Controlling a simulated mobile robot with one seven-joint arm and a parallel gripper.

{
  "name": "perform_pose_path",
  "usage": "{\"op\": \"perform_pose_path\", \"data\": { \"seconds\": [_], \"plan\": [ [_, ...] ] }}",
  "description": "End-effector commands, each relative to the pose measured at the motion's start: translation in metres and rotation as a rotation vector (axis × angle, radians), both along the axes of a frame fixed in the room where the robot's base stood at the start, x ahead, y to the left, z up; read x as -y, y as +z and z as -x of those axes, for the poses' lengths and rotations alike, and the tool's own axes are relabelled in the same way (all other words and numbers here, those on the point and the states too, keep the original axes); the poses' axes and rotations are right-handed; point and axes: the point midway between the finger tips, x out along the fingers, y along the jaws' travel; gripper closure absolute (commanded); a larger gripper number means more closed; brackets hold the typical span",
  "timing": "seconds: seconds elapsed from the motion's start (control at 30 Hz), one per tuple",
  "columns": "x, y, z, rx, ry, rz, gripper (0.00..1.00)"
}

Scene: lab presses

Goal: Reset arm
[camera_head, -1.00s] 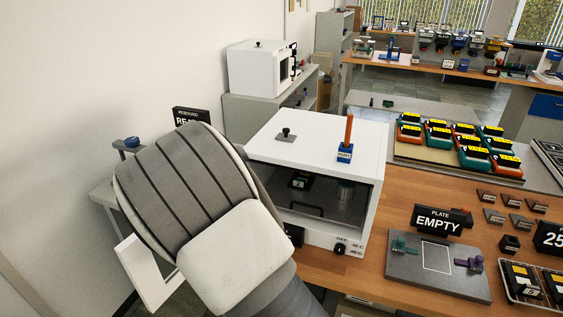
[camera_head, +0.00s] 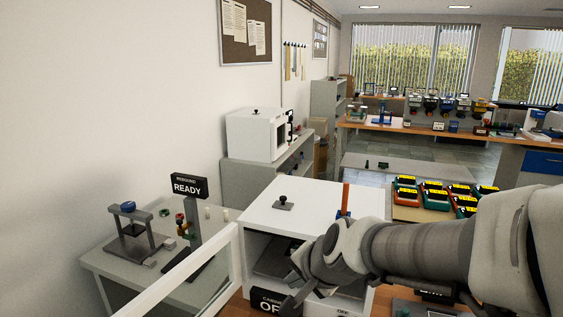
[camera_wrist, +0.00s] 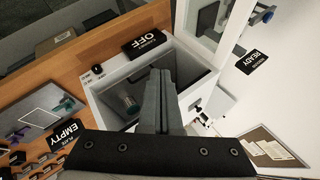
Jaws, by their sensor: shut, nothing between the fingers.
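My gripper (camera_wrist: 160,85) is shut and empty in the wrist view, its two fingers together in front of the white cabinet (camera_wrist: 105,100). In the head view my arm reaches in from the right, and its wrist end is in front of the white cabinet (camera_head: 262,207). The fingertips are hard to make out there. The cabinet's door (camera_head: 232,262) stands open toward the left. A sign reading OFF (camera_head: 268,302) is at the cabinet's front; it also shows in the wrist view (camera_wrist: 145,43).
A side table at left holds a press-like stand (camera_head: 130,235) and a READY sign (camera_head: 188,187). Orange and green cases (camera_head: 433,196) stand behind my arm. A white box (camera_head: 258,134) sits on a grey shelf. An EMPTY sign (camera_wrist: 62,134) shows in the wrist view.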

Motion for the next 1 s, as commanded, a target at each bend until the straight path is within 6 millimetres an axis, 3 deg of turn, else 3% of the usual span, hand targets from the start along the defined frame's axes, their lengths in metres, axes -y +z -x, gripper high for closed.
{"op": "perform_pose_path", "data": {
  "seconds": [0.03, 0.2, 0.5, 0.7, 1.0],
  "plan": [
    [0.011, 0.011, 0.014, 0.017, 0.054, 0.042, 1.0],
    [0.045, 0.032, 0.063, 0.043, 0.25, 0.234, 1.0],
    [0.102, 0.043, 0.142, 0.008, 0.478, 0.572, 1.0],
    [0.116, 0.043, 0.162, -0.022, 0.526, 0.658, 1.0],
    [0.117, 0.043, 0.163, -0.025, 0.528, 0.66, 1.0]
  ]
}}
